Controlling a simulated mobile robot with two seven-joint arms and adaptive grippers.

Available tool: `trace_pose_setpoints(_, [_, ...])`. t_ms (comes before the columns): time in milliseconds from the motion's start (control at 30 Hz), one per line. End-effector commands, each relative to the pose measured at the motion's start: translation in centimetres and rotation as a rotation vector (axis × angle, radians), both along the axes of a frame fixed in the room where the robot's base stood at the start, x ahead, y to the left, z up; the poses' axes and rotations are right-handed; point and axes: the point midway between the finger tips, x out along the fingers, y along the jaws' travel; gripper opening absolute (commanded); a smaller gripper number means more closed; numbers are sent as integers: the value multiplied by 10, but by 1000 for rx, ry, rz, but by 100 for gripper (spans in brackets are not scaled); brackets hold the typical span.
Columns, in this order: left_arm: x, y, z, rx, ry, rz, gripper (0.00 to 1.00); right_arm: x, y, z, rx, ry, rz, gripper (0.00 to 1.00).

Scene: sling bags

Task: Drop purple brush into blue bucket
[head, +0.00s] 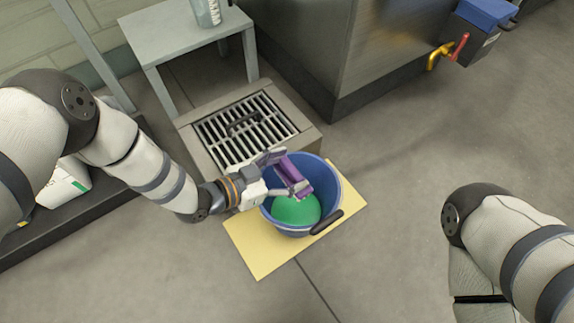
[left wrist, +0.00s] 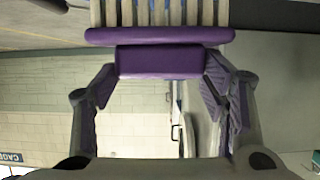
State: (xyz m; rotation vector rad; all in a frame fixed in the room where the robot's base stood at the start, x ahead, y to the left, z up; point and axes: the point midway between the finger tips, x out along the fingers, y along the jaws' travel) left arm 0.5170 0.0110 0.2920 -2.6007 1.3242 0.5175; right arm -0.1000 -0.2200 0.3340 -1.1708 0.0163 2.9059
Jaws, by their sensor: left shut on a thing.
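The blue bucket (head: 332,190) stands on a yellow mat on the floor in the head view. Something green and rounded (head: 296,210) shows inside it. My left gripper (head: 283,181) is over the bucket's opening and is shut on the purple brush (head: 292,171). In the left wrist view the purple brush (left wrist: 158,60) lies between the fingers of the left gripper (left wrist: 160,88), with pale bristles at the top of the picture. In the head view the brush is partly hidden by the gripper. My right gripper is not in view; only my right arm shows at the lower right.
The yellow mat (head: 258,258) lies under the bucket. A floor drain grate (head: 243,129) is just behind it. A grey table (head: 180,32) with a bottle (head: 206,12) stands at the back left. A large metal unit (head: 310,50) stands behind. The floor to the right is clear.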

Motion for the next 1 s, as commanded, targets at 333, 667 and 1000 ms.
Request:
trace_pose_setpoints(333, [0, 0, -51, -1, 3, 0, 36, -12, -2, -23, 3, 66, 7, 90])
trace_pose_setpoints(667, [0, 0, -49, -1, -1, 0, 87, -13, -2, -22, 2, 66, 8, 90])
trace_pose_setpoints(1000, [0, 0, -49, 0, 1, 0, 90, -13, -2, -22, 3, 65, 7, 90])
